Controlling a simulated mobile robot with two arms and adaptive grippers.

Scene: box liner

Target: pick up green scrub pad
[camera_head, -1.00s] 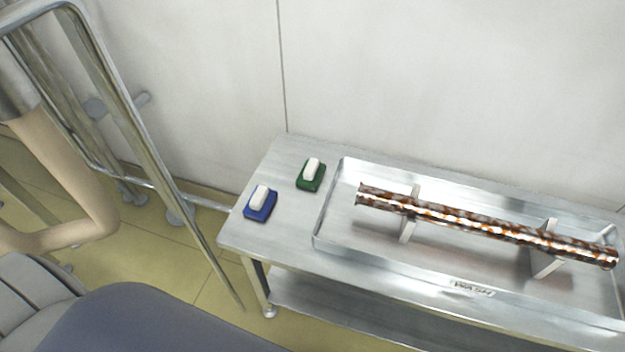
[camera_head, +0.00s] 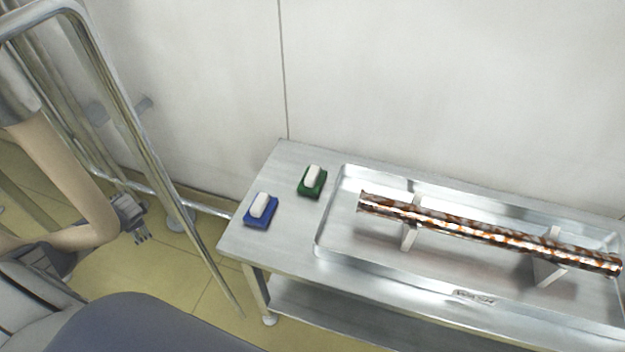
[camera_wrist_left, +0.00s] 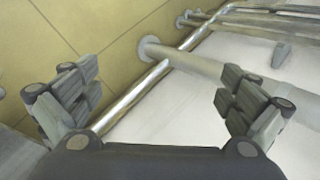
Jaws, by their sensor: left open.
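The green scrub pad (camera_head: 312,182) with a white handle lies on the left part of the steel table, beside the tray. My left gripper (camera_head: 143,238) is low at the left of the head view, well left of the table and apart from the pad. In the left wrist view my left gripper (camera_wrist_left: 160,108) has its fingers spread wide with nothing between them. The pad is not in the left wrist view. My right gripper is not in view.
A blue scrub pad (camera_head: 261,210) lies nearer the table's left edge. A steel tray (camera_head: 330,238) holds a rusty-patterned pipe (camera_head: 490,232) on supports. A metal tube frame (camera_head: 150,150) stands between my left arm and the steel table (camera_head: 275,262).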

